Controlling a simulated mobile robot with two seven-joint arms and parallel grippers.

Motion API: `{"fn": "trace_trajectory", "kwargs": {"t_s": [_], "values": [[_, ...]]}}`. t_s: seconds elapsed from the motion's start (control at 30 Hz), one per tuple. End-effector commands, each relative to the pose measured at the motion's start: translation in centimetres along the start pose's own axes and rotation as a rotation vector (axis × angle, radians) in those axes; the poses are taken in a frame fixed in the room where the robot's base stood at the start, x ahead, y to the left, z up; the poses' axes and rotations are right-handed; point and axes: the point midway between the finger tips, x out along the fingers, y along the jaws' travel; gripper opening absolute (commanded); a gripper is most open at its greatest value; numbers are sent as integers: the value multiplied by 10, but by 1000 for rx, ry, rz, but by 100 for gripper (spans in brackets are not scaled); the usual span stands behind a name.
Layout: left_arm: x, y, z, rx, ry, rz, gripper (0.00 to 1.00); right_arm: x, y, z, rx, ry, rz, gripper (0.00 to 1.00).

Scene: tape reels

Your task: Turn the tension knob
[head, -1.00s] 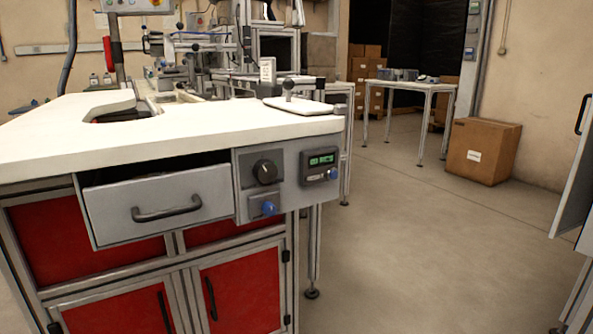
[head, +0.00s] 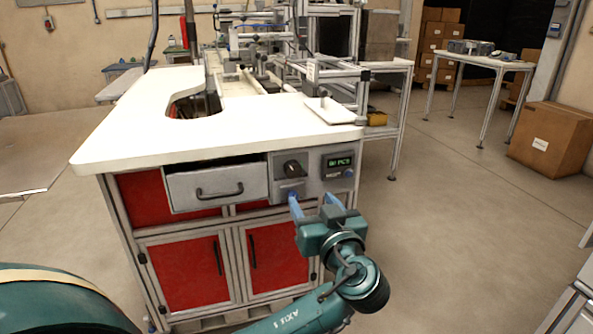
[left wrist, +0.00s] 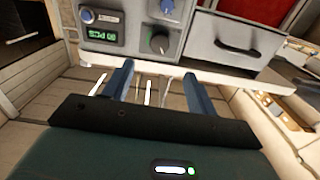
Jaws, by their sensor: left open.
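A grey control panel sits under the white worktop, right of the drawer. It carries a black knob (head: 292,168) with a light pointer mark, which also shows in the left wrist view (left wrist: 160,44). A second blue knob (head: 349,173) is beside a green display (head: 339,162). No readable label tells which is the tension knob. My left gripper (head: 313,203) is open and empty, in front of and below the panel. My right gripper is not in view.
The closed-front drawer (head: 218,189) has a protruding handle, left of the panel. Red cabinet doors (head: 185,270) are below. A white plate (head: 330,111) lies on the worktop (head: 140,135) corner above.

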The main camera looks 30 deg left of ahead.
Motion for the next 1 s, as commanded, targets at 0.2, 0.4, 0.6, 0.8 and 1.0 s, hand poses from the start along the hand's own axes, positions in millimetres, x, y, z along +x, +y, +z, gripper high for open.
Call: {"fn": "trace_trajectory", "kwargs": {"t_s": [0.2,0.4,0.6,0.8,1.0], "values": [[47,-1,0,5,4,-4,57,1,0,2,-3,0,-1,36],[86,-1,0,4,2,-1,57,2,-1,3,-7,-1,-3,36],[109,0,1,4,0,1,57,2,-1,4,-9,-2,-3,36],[116,0,1,3,-2,2,57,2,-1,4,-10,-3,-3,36],[115,0,1,3,-2,2,57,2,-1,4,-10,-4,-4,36]]}}
